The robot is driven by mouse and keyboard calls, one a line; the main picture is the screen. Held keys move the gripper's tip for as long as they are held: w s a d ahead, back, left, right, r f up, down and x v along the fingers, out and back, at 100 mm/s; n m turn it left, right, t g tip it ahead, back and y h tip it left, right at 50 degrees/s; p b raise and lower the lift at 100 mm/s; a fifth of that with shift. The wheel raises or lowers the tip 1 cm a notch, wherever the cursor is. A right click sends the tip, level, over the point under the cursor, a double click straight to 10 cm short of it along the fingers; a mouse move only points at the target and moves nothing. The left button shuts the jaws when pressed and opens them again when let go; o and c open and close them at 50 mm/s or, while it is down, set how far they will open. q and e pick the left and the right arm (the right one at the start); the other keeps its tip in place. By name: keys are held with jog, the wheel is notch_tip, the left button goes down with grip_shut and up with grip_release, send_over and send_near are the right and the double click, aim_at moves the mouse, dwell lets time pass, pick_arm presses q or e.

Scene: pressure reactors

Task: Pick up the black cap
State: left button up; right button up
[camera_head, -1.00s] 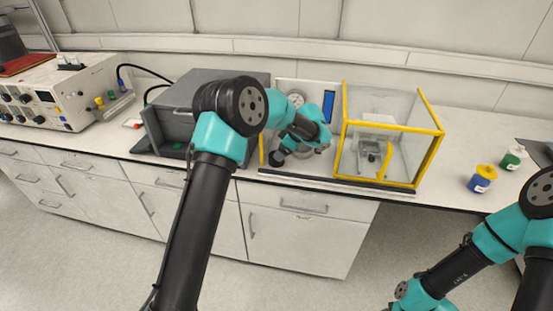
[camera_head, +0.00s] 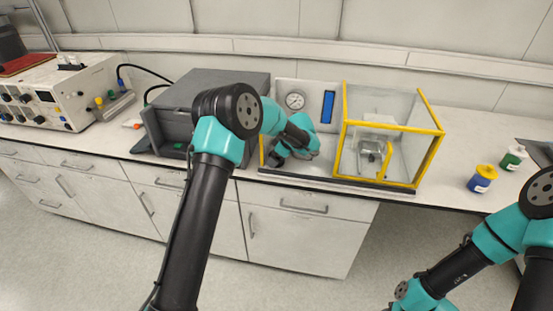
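A small dark shape (camera_head: 276,158), which may be the black cap, shows low at the left end of the pressure reactor station, beside my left wrist. It is partly hidden and too small to identify surely. My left gripper (camera_head: 309,148) is over the station's left part, in front of the gauge panel and left of the yellow-framed box. Its fingers blend with the arm, so I cannot tell whether they are open or shut, or whether they touch the dark shape. My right arm shows at the lower right, with its gripper outside the picture.
The yellow-framed clear box (camera_head: 437,150) stands just right of my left gripper. A gauge (camera_head: 295,100) and blue display (camera_head: 328,107) are behind it. A grey box (camera_head: 205,95) is to the left. Blue-and-yellow (camera_head: 482,179) and green-and-white (camera_head: 513,157) containers stand at right.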

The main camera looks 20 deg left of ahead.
pick_arm(q)
jog(key=shift+c, duration=0.3)
jog(key=c, duration=0.6)
jog(key=shift+r, duration=0.1)
jog(key=shift+r, duration=1.5)
jog(key=shift+s+d+r, duration=0.1)
jog(key=shift+s+r, duration=0.05)
jog(key=shift+r, duration=0.1)
jog(key=s+d, duration=0.1)
jog(key=s, duration=0.4)
jog(key=s+d+r, duration=0.1)
jog(key=s+d, duration=0.1)
jog(key=s, duration=0.2)
jog(key=s+d, duration=0.2)
jog(key=s, duration=0.3)
jog(key=shift+s+d+r, duration=0.15)
jog(key=shift+s+d, duration=0.1)
jog(key=shift+s, duration=0.1)
